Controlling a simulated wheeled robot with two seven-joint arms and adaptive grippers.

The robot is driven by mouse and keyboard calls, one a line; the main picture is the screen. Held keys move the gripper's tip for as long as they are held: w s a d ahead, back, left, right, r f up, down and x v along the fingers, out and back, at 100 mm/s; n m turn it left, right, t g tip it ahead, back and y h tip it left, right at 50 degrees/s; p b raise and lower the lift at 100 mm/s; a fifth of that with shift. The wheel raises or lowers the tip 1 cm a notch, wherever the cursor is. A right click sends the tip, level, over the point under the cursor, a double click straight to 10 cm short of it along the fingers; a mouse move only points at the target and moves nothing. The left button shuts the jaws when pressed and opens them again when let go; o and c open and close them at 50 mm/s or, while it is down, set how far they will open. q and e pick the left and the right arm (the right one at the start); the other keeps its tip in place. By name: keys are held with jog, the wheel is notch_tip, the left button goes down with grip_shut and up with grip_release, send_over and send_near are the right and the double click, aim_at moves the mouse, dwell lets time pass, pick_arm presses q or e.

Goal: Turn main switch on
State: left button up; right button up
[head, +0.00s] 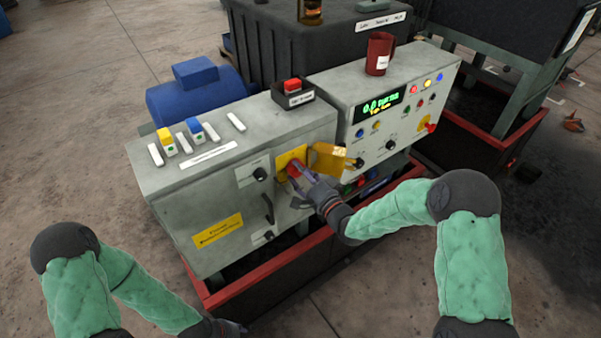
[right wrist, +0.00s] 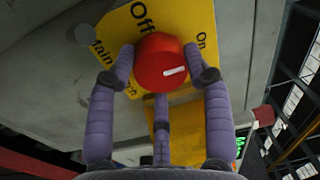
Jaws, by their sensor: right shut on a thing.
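The main switch is a red round knob (head: 294,168) on a yellow plate (head: 287,157) on the front of the grey cabinet. In the right wrist view the red knob (right wrist: 160,62) has a white mark on its face, lying nearly level and pointing to the right. The yellow plate (right wrist: 140,22) reads "Off" and "On", with "Main" partly hidden. My right gripper (head: 303,177) is shut on the red knob, with purple fingers on both sides of it (right wrist: 160,75). My left gripper (head: 228,328) is at the bottom edge, low and away from the cabinet; its fingers are too unclear to read.
A yellow flap (head: 330,157) stands out just right of the knob. The right panel has a green display (head: 379,104), several lamps and a red knob on yellow (head: 427,126). A red mug (head: 380,54) stands on top. A red-rimmed tray (head: 270,270) lies below the cabinet.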

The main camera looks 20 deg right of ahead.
jog(key=shift+w+d+r, duration=0.2)
jog(key=shift+d+r, duration=0.1)
jog(key=shift+r, duration=0.15)
jog(key=o, duration=1.1)
jog(key=shift+o, duration=0.2)
jog(key=shift+f, duration=0.25)
jog(key=shift+a, duration=0.1)
jog(key=shift+s+f, duration=0.1)
jog(key=shift+s, duration=0.05)
jog(key=v, duration=1.1)
jog(key=shift+s, duration=0.4)
jog(key=shift+f, duration=0.15)
